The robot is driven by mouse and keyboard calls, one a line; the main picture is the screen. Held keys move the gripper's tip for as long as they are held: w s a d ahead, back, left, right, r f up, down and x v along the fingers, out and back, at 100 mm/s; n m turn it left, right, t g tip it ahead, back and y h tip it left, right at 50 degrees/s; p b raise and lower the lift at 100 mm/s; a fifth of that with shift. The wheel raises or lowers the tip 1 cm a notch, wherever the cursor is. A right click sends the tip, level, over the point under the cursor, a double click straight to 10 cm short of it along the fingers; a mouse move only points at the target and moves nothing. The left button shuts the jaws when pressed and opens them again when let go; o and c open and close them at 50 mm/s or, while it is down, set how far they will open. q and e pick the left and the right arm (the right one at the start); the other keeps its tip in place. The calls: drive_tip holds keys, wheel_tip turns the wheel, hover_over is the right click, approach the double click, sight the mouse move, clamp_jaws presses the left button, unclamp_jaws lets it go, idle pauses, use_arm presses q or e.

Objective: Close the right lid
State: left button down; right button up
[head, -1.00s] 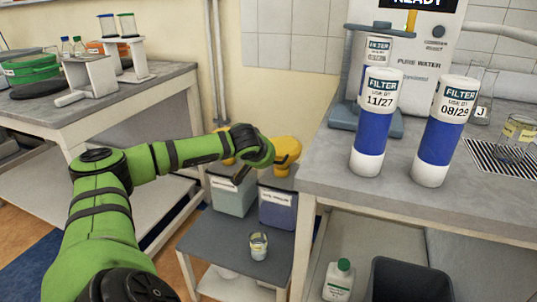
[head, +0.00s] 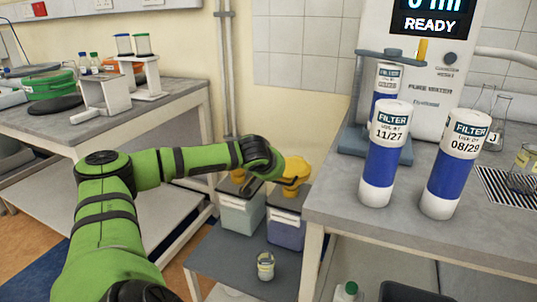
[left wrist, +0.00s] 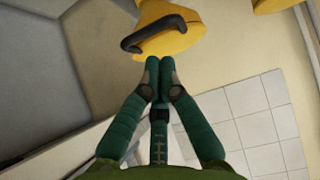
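Two containers with yellow funnel tops stand on a low grey shelf. The right one (head: 286,231) is bluish-purple; its yellow top (head: 297,170) is partly hidden by my gripper, so I cannot tell its lid angle in the head view. The left one (head: 241,214) is pale grey-green, its yellow top (head: 238,174) mostly behind my arm. My left gripper (head: 252,188) is beside the right top. In the left wrist view its fingertips (left wrist: 160,62) are together, empty, close to a yellow lid (left wrist: 182,42) with a black handle (left wrist: 150,32); contact is unclear. My right gripper is out of view.
A left bench (head: 140,125) and wall pipes stand behind my arm.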

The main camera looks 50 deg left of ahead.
use_arm(q)
drive_tip(key=s+d+f+b, duration=0.3)
drive_tip(key=s+d+f, duration=0.1)
drive_tip(key=s, duration=0.3)
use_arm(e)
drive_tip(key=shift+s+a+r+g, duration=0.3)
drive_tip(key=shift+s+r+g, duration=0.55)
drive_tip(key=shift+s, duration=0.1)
